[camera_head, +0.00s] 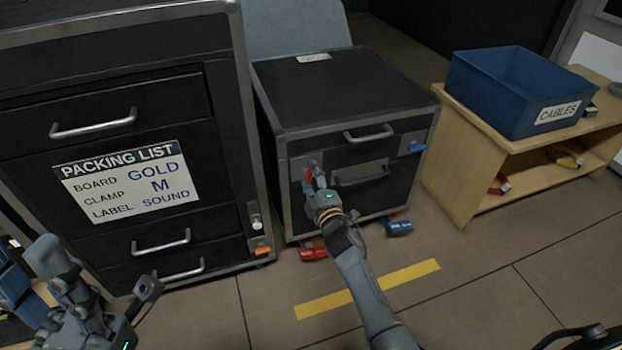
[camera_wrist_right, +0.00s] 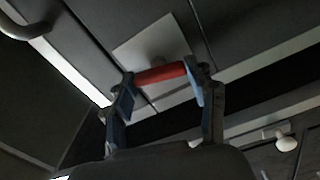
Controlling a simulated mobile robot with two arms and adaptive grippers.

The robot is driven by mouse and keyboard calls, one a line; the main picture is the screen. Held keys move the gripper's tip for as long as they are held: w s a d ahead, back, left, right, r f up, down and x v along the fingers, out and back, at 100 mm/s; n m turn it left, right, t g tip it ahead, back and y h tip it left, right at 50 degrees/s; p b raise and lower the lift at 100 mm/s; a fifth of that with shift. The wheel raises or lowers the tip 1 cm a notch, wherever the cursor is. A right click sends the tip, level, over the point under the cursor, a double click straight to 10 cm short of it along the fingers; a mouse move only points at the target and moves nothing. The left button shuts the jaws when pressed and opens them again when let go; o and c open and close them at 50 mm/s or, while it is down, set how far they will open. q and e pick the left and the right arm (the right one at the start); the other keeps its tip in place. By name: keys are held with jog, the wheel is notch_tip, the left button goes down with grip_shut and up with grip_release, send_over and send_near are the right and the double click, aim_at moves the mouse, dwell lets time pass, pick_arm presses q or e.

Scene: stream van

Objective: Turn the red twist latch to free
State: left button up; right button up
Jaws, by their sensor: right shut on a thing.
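The red twist latch (camera_head: 309,176) sits on a grey plate at the left of the small black case's front. In the right wrist view the latch (camera_wrist_right: 160,74) is a red bar on a round post in front of a pale square plate. My right gripper (camera_head: 317,180) is shut on it, with one fingertip at each end of the bar in the wrist view (camera_wrist_right: 162,80). In the head view the fingers partly hide the latch. My left gripper (camera_head: 100,275) is at the lower left, its fingers spread and empty, away from the case.
The small black case (camera_head: 345,85) has a blue latch (camera_head: 412,148) at right and a drawer handle (camera_head: 370,134). Red (camera_head: 313,253) and blue (camera_head: 398,227) pieces are at its base. A tall drawer cabinet (camera_head: 110,100) stands left; a wooden shelf (camera_head: 460,170) with a blue bin (camera_head: 520,90) stands right.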

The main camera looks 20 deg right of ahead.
jog(key=shift+f+n, duration=0.1)
jog(key=shift+n, duration=1.2)
jog(key=shift+b, duration=0.3)
jog(key=o, duration=1.2)
jog(key=shift+c, duration=0.2)
jog(key=s, duration=1.2)
jog(key=shift+d, duration=0.15)
